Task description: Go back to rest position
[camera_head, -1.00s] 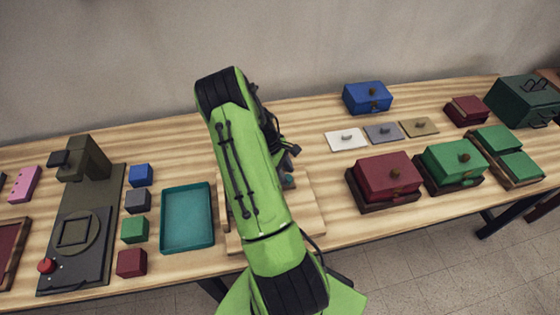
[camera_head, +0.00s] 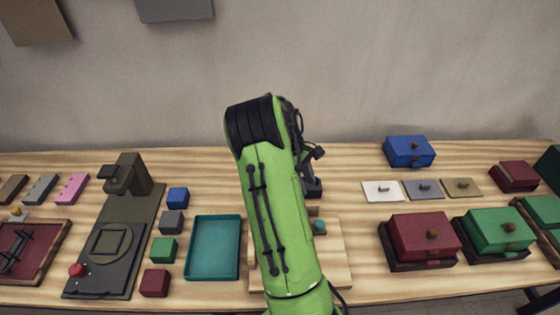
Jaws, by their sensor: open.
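My green arm stands raised over the middle of the table in the head view. My gripper (camera_head: 313,186) is the dark part hanging at the right side of the arm, above a pale wooden board (camera_head: 335,268). It is partly hidden behind the arm, and no object shows in it. The jaws are open. A small teal piece (camera_head: 319,226) shows on the board just below the gripper. The arm hides much of the board.
A teal tray (camera_head: 213,275) and several small cubes lie left of the arm, beside a dark press-like device (camera_head: 105,243). At right stand a blue box (camera_head: 409,152), a red box (camera_head: 424,237) and a green box (camera_head: 497,231). Three flat lidded plates lie between them.

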